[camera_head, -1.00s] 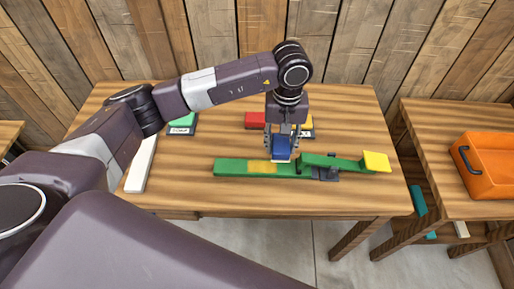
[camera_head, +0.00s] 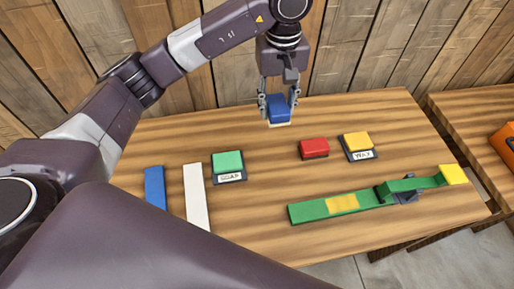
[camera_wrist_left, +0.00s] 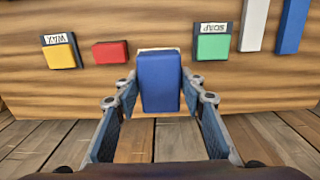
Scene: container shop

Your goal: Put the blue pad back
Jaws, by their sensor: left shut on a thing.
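The blue pad (camera_head: 279,107) is a small blue block with a pale underside. My left gripper (camera_head: 279,103) is shut on it and holds it in the air over the far part of the wooden table (camera_head: 260,250). In the left wrist view the blue pad (camera_wrist_left: 159,82) sits between the fingers of the left gripper (camera_wrist_left: 160,100). A green pad (camera_head: 228,162) lies on a holder labelled SOAP at the left. A red pad (camera_head: 313,147) and a yellow pad (camera_head: 357,141) on a holder labelled WAX lie to the right. My right gripper is not in view.
A long green bar with a yellow patch (camera_head: 342,203) and a yellow end (camera_head: 453,174) lies at the front right. A white strip (camera_head: 197,195) and a blue strip (camera_head: 155,187) lie at the left. An orange bin (camera_head: 506,146) stands on the right-hand table.

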